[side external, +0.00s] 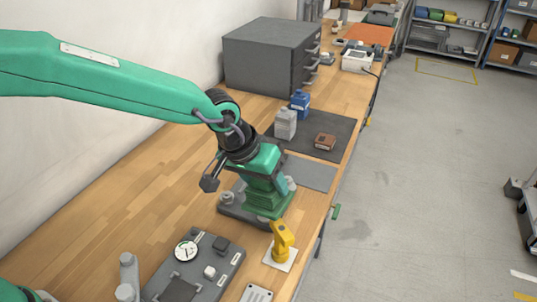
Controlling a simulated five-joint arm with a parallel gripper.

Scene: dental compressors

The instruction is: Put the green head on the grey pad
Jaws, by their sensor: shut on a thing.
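The green head (264,192) is a blocky green part with a ribbed lower section, at the middle of the view. My gripper (232,172) comes down from the upper left and is shut on the head's upper part. One dark finger shows on the left side; the other is hidden. The head is over or on a dark grey plate (232,213); I cannot tell whether they touch. The grey pad (316,174) is a flat, bare rectangle on the bench just behind and right of the head. Its left part is hidden behind the head.
A dark mat (340,126) behind the pad holds a grey bottle (285,124), a blue bottle (300,101) and a brown block (325,141). A yellow part (281,240) stands in front. A tray with a gauge (187,251) is nearer. Grey drawers (262,58) stand behind.

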